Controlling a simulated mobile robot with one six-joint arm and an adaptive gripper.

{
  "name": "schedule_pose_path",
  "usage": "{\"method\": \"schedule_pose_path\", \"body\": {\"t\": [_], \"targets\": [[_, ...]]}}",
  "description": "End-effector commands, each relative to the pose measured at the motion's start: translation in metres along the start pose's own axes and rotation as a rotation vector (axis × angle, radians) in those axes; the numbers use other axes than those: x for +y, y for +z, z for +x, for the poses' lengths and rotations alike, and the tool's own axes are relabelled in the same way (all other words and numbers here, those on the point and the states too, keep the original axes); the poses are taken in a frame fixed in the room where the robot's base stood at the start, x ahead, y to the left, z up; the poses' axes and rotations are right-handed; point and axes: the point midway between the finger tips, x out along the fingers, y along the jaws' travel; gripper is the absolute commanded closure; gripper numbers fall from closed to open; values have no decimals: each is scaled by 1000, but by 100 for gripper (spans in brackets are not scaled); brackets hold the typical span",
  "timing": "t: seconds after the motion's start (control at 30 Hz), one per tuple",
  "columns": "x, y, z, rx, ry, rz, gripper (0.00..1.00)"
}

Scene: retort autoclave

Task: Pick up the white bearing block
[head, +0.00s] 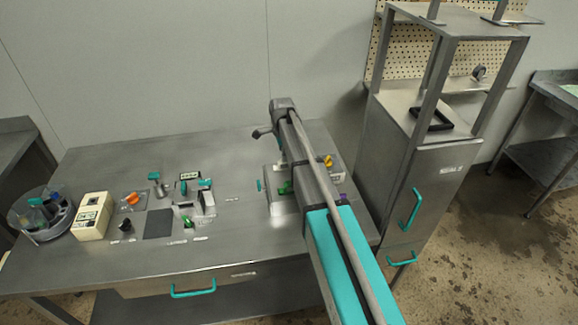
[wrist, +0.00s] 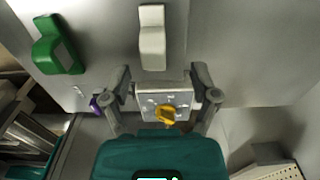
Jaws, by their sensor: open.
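In the wrist view, a pale white block (wrist: 150,103) with small dark marks and a yellow knob sits between the fingers of my gripper (wrist: 162,90). The fingers are open, one on each side of it; I cannot tell whether they touch it. A separate white lever-shaped piece (wrist: 152,40) stands beyond the fingertips. I cannot tell for sure which white piece is the bearing block. In the head view, the pale block (head: 337,172) with its yellow knob shows just right of my arm. My arm hides the fingers there.
A green piece (wrist: 57,45) stands left of the white lever-shaped piece. A purple part (wrist: 95,103) lies just outside the left finger. On the left of the steel table (head: 100,160) are a beige box (head: 92,215) and a round clear container (head: 40,213). A steel cabinet (head: 425,190) stands close on the right.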

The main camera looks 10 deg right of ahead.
Motion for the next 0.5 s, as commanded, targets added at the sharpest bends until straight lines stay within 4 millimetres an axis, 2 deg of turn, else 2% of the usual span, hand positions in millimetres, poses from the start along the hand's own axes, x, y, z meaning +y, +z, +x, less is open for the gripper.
{"method": "schedule_pose_path", "body": {"t": [0.17,0.5], "targets": [[1,-1,6,0,0,0,23],[7,-3,31,0,0,0,23]]}}
